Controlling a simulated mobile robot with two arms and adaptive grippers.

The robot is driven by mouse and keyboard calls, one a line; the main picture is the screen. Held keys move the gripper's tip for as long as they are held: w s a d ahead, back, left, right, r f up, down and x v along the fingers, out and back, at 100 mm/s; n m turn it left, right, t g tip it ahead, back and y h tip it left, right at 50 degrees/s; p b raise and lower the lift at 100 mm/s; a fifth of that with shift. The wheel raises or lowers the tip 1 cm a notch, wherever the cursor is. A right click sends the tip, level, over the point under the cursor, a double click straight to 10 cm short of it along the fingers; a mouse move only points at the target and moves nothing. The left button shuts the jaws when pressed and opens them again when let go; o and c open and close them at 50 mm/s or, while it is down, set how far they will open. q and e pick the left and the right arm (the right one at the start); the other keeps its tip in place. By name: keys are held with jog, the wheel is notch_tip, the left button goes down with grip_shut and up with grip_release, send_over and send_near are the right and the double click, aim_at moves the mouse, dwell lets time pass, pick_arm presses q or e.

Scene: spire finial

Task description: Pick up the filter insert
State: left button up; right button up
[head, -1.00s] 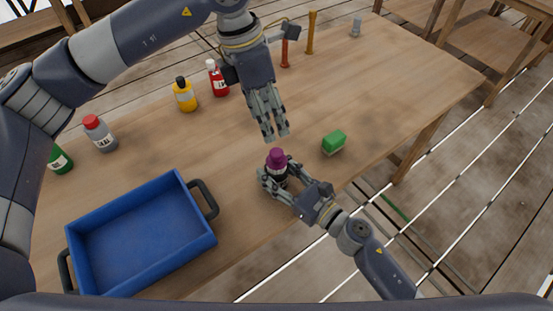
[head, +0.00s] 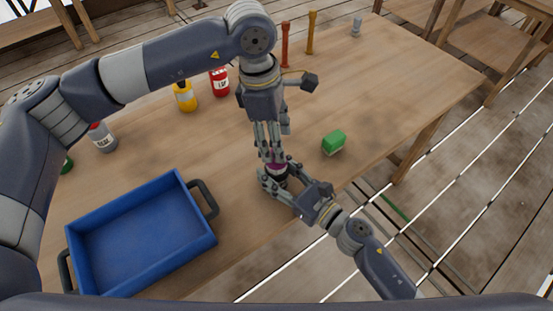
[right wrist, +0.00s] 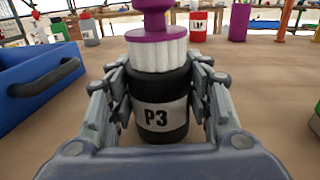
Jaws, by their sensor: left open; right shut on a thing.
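The filter insert has a purple knob and a white pleated body (right wrist: 157,54). It stands upright in the mouth of a black canister (right wrist: 160,98) labelled P3 on the table. My right gripper (head: 278,176) is shut on the canister, with fingers on both sides of it. My left gripper (head: 271,156) points down from above, open, with its fingertips at the purple knob (head: 277,158). The fingers partly hide the knob in the head view, so I cannot tell whether they touch it.
A blue tray (head: 182,181) with dark handles lies left of the canister. Yellow (head: 185,98), red (head: 219,84) and grey (head: 102,139) bottles stand behind. The table's front edge is close to my right arm.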

aim_at(274, 168)
pick_arm(q)
notch_tip(274, 168, down, 5)
jog(key=shift+w+d+f, duration=0.1)
jog(key=shift+d, duration=0.05)
jog(key=c, duration=0.8)
jog(key=shift+c, duration=1.2)
jog(key=shift+f, duration=0.1)
